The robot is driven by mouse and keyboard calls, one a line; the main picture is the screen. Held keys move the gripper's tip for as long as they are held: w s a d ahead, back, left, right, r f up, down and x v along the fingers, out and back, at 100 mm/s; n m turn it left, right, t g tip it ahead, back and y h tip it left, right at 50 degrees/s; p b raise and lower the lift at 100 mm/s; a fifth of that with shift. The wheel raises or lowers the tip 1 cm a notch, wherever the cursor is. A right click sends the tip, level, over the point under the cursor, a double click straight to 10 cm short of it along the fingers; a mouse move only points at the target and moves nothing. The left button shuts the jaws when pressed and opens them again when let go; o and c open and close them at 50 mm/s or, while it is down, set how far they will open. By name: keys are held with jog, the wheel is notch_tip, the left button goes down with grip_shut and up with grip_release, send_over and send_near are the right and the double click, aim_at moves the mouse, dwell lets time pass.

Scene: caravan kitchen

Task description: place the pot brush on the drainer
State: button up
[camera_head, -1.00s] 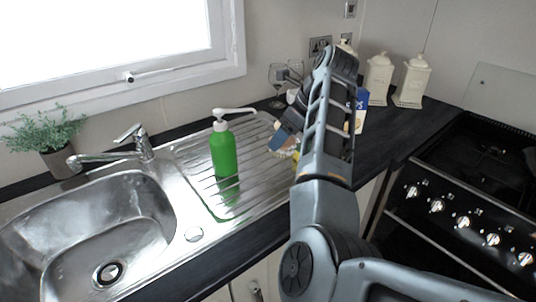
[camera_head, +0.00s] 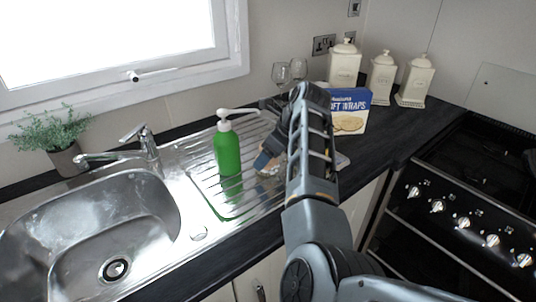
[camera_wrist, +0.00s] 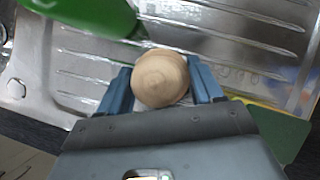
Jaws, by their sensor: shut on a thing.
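The pot brush (camera_wrist: 160,76) shows in the wrist view as a round, pale wooden top between my two blue fingers. My gripper (camera_wrist: 160,88) is shut on it. In the head view my gripper (camera_head: 266,160) is over the right part of the ribbed steel drainer (camera_head: 205,185), right of the green bottle. My arm hides much of the brush there. The drainer (camera_wrist: 235,45) also fills the upper part of the wrist view. I cannot tell whether the brush's underside touches it.
A green pump bottle (camera_head: 228,150) stands on the drainer, close to my gripper's left. The sink (camera_head: 100,225) is farther left. A wraps box (camera_head: 350,108), wine glasses (camera_head: 281,73) and cream canisters (camera_head: 381,77) stand behind. A green and yellow item (camera_wrist: 285,130) lies right of my gripper.

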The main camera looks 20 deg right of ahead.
jog(key=shift+f, duration=0.1)
jog(key=o, duration=1.1)
jog(key=b+v, duration=0.1)
jog(key=v, duration=1.1)
jog(key=shift+d, duration=0.1)
